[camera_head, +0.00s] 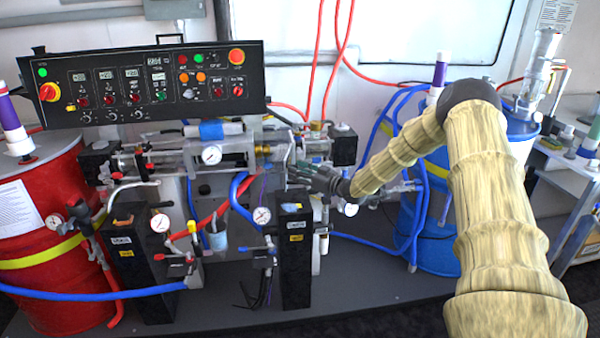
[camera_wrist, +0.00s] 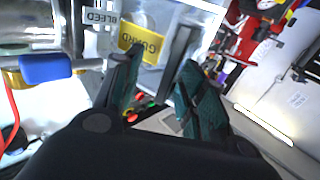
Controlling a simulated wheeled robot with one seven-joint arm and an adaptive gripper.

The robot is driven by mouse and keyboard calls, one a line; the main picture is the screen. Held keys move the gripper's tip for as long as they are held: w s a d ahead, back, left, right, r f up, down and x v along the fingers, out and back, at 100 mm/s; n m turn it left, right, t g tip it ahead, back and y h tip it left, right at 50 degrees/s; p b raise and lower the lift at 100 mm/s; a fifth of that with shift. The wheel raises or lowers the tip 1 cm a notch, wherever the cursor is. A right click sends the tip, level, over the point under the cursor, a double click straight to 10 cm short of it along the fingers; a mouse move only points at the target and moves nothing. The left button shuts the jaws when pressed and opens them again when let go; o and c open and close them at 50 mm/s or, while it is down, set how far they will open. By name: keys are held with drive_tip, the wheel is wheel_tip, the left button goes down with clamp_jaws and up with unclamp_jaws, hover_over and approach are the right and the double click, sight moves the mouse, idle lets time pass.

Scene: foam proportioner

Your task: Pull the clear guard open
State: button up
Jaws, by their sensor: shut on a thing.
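The clear guard (camera_wrist: 208,18) shows in the wrist view as a see-through panel with a yellow GUARD label (camera_wrist: 141,40). A black bar handle (camera_wrist: 181,46) stands on it. My gripper (camera_wrist: 160,62) has one dark green finger on each side of the handle and is shut on it. In the head view my gripper (camera_head: 308,174) reaches from the right to the middle of the machine, just right of the pump unit with its gauge (camera_head: 211,154). The guard is hard to make out there, partly behind my gripper.
A black control panel (camera_head: 145,83) stands above the pump unit. A red drum (camera_head: 45,240) is on the left and a blue drum (camera_head: 447,225) on the right, behind my arm. Blue and red hoses run around the machine. A BLEED label (camera_wrist: 100,17) is close to the guard.

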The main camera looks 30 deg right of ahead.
drive_tip(key=shift+d+r, duration=0.1)
drive_tip(key=shift+d, duration=0.05)
drive_tip(key=v, duration=1.2)
drive_tip(key=s+a+f+m+g+h, duration=0.2)
drive_tip(key=s+a+f+m+g, duration=0.15)
drive_tip(key=a+f, duration=1.15)
drive_tip(key=s+a+f+g+h+p, duration=0.2)
drive_tip(key=s+a+f+g, duration=0.3)
drive_tip(key=s+a+f, duration=0.6)
drive_tip(key=s+a+f+g+h, duration=0.1)
drive_tip(key=s+a+f+g, duration=0.1)
drive_tip(key=s, duration=0.9)
drive_tip(key=s+a+f+m+g+h, duration=0.1)
drive_tip(key=s+a+g, duration=0.2)
drive_tip(key=s, duration=0.9)
drive_tip(key=s+a+f+g+h, duration=0.1)
drive_tip(key=s+a+f+g, duration=0.1)
drive_tip(key=s, duration=1)
drive_tip(key=shift+s+a+f+g+p, duration=0.15)
drive_tip(key=shift+a+f+g+p, duration=0.15)
drive_tip(key=shift+a+g, duration=0.3)
